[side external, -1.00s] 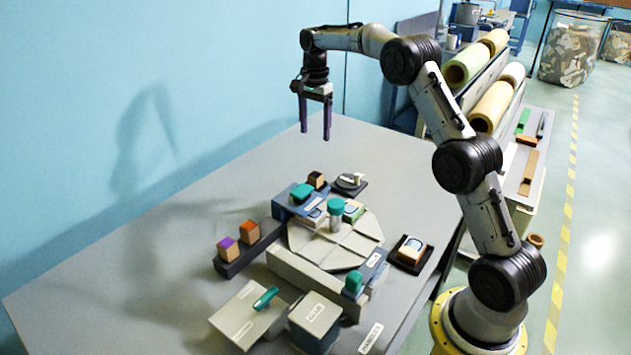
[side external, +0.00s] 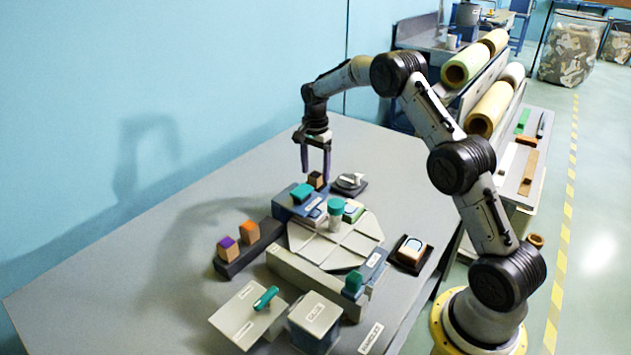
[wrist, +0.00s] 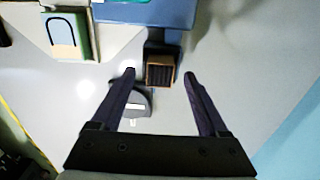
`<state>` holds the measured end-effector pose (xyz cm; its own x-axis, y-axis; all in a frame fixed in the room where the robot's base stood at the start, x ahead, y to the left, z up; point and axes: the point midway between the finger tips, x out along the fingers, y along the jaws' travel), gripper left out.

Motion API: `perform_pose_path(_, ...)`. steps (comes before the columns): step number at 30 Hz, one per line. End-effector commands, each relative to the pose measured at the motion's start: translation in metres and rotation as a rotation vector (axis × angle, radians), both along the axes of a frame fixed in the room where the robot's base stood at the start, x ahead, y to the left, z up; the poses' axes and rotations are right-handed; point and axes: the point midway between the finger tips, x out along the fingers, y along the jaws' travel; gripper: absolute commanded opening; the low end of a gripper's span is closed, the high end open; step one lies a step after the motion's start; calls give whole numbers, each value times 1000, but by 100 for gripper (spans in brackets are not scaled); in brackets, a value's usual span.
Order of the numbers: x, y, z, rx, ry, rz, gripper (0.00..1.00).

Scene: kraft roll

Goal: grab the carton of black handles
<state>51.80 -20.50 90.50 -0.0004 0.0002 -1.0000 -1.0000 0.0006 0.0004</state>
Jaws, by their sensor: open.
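The carton of black handles (side external: 316,179) is a small brown box with a dark, ribbed top. It stands upright at the far end of the blue block, and in the wrist view the carton (wrist: 160,72) shows near the centre. My gripper (side external: 315,174) points down over it, open and empty. In the wrist view the fingertips of my gripper (wrist: 159,75) appear on either side of the carton, with gaps. I cannot tell how far the tips are above its top or beside it.
A dark dish (side external: 344,187) with a pale item lies close to the carton. The blue block (side external: 284,208) carries a teal item (side external: 301,193). A teal-capped jar (side external: 335,215) stands on the round pale plate (side external: 365,250). The table left of the carton is clear.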

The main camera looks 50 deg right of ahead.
Motion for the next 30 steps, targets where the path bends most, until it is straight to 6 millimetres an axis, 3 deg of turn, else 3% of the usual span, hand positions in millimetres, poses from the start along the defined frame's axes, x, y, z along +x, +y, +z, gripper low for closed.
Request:
perform_pose_path(4, 0, 0, -10, 0, 0, 0, 78)
perform_pose_path(11, 0, 0, -11, 0, 0, 0, 76)
perform_pose_path(23, 0, 0, -10, 0, -1, 0, 4)
perform_pose_path(24, 0, 0, -10, 0, -1, 0, 0)
perform_pose_path(30, 0, 0, -10, 0, -1, 0, 0)
